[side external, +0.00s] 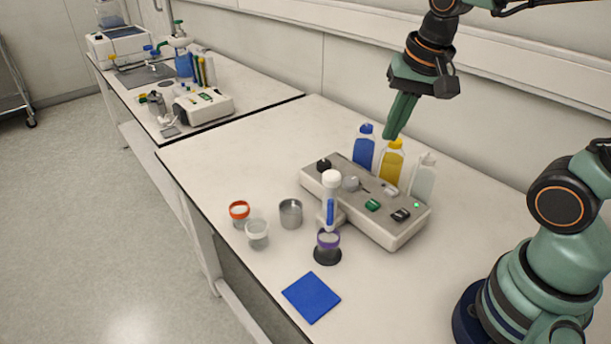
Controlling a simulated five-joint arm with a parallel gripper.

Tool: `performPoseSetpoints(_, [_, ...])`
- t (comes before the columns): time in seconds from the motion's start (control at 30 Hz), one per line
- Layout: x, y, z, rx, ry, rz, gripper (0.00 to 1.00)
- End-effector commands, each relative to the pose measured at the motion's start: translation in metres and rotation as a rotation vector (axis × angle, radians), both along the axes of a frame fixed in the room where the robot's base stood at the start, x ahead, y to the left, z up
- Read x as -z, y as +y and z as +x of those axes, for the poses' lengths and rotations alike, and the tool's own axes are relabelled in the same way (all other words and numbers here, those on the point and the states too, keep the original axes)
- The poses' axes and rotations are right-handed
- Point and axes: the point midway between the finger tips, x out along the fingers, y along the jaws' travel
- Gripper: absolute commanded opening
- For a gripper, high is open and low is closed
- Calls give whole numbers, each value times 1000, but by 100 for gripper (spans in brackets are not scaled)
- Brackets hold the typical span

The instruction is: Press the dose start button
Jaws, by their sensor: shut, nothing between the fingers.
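The dosing device is a grey box (395,232) on the white bench, with several knobs and buttons on its top. A green button (373,205) sits near the middle of its front edge, with a black switch (401,215) to its right. A small green light (416,205) shows at the right end. I cannot read any labels, so which one is the dose start button is not certain; the green button looks likely. My gripper (393,135) is shut and empty, pointing down, in the air above the back of the device, by the bottles.
Blue (363,150), yellow (391,160) and clear (422,178) bottles stand behind the device. A white-topped dispenser (331,185) stands at its front over a purple-rimmed cup (328,239). Cups, a metal beaker (291,213) and a blue cloth (311,297) lie in front.

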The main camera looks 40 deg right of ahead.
Motion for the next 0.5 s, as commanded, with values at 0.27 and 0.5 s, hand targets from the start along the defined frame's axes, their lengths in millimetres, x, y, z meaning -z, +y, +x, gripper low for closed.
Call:
performPoseSetpoints(0.27, [16, -8, 15, 506, 159, 94, 0])
performPoseSetpoints(0.5, [26, -12, 22, 776, 229, 115, 0])
